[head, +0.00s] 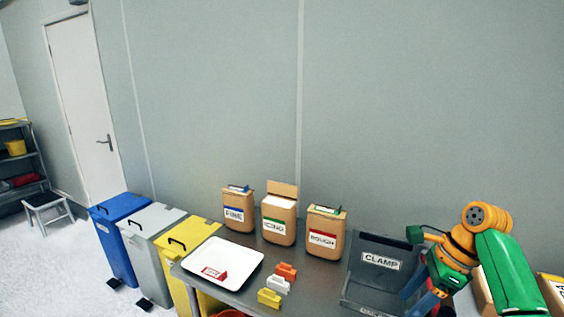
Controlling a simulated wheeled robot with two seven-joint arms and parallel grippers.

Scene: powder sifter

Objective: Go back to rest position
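My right arm comes in at the right edge, with green and orange links. Its gripper (420,295) is low at the right, with blue parts pointing down in front of the dark grey bin labelled CLAMP (380,261). The fingertips are partly cut off by the bottom edge, so I cannot tell whether it is open or holding something. My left gripper is not in view.
A grey table (325,285) bears bags labelled FINE (238,212), ICING (279,222) and ROUGH (324,238), a white tray (235,257) and orange, white and yellow clips (278,283). Blue, grey and yellow bins (151,237) stand left. Floor further left is mostly clear.

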